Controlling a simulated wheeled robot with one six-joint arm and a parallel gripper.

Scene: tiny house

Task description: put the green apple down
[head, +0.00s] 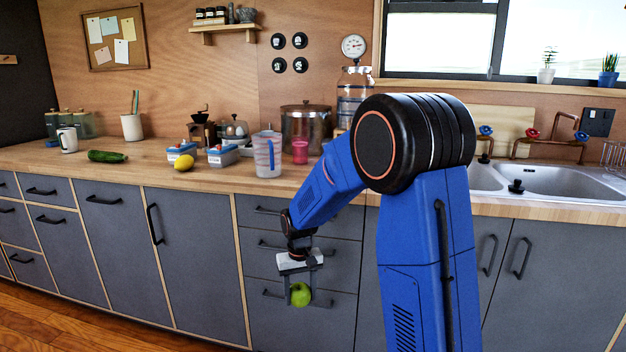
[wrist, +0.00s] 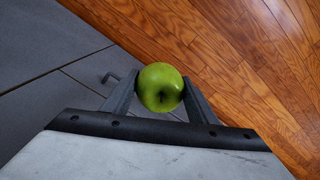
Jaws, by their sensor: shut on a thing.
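A green apple (head: 300,294) is held between the fingers of my gripper (head: 299,292), in front of the grey drawer fronts and below the level of the counter. In the wrist view the apple (wrist: 160,88) sits between the two finger ends of my gripper (wrist: 160,95), which is shut on it. The wooden floor shows beneath and beyond the apple in that view.
A sink (head: 560,180) is at the right. Drawer handles (head: 270,293) stick out near my gripper.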

